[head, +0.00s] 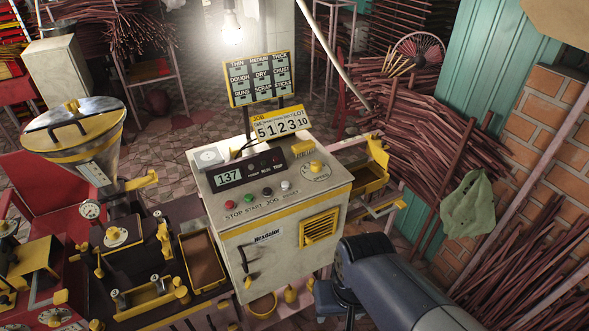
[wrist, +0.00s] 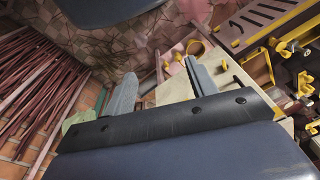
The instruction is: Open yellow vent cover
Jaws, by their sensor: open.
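The yellow vent cover (head: 319,228) is a slatted square on the front of the beige control cabinet (head: 240,262), right of its dark handle. It looks closed, flush with the panel. A pale surface shows beyond the fingers. I cannot make out the vent cover in the wrist view.
A yellow-rimmed tray (head: 370,183) juts from the cabinet's right side. Bundled reddish sticks (head: 430,140) line the right wall. Red and yellow machinery (head: 35,290) fills the left.

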